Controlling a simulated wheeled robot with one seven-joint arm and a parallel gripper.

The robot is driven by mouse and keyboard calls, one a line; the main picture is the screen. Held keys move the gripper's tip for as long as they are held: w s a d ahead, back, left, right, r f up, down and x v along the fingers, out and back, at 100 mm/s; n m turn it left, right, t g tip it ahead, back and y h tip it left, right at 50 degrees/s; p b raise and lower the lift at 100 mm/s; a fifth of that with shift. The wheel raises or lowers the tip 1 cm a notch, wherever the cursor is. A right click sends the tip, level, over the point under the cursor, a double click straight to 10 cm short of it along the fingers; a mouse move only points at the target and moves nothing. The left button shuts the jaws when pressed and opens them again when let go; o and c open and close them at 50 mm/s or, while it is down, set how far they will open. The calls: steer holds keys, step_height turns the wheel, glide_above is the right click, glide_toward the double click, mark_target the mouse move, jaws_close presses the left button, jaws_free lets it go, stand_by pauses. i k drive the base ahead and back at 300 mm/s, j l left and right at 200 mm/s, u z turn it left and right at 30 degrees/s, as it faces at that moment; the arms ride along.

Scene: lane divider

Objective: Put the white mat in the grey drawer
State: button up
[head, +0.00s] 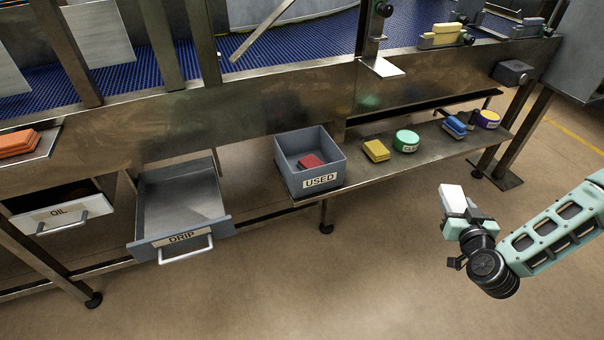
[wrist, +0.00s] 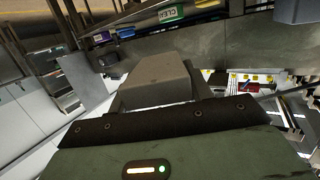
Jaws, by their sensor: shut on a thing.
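The white mat (head: 452,197) is a small pale block at the end of my gripper (head: 466,212), held in the air at the right, in front of the shelf. My gripper is shut on it; in the wrist view the mat (wrist: 158,78) shows greyish, just beyond the gripper's dark edge. The fingertips are mostly hidden. The grey drawer (head: 222,226), labelled DRIP, is pulled open at the left and its visible inside is empty. My gripper is well to the right of it.
A white OIL drawer (head: 58,217) is partly open further left. A grey USED bin (head: 320,182) with a red block stands on the shelf between the drawer and my gripper. Yellow, green and blue items sit along the shelf. The floor in front is clear.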

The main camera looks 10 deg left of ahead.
mark_target(165, 216)
steer(key=j+z, duration=0.15)
steer(key=j, duration=0.3)
steer(key=k+j+z, duration=0.15)
steer(key=j, duration=0.35)
steer(key=j+z, duration=0.15)
steer(key=j, duration=0.3)
steer(key=k+j+z, duration=0.15)
steer(key=j, duration=0.3)
steer(key=k+j+z, duration=0.2)
steer(key=j, duration=0.25)
steer(key=k+j, duration=0.1)
steer(key=j, duration=0.3)
steer(key=k+j, duration=0.1)
steer(key=j, duration=0.25)
steer(key=k+j, duration=0.1)
steer(key=j, duration=0.3)
steer(key=k+j, duration=0.15)
steer(key=j, duration=0.25)
steer(key=k+j, duration=0.1)
steer(key=j, duration=0.3)
steer(key=k+j, duration=0.1)
steer(key=j, duration=0.25)
steer(key=k+j, duration=0.1)
steer(key=j, duration=0.3)
steer(key=z, duration=0.05)
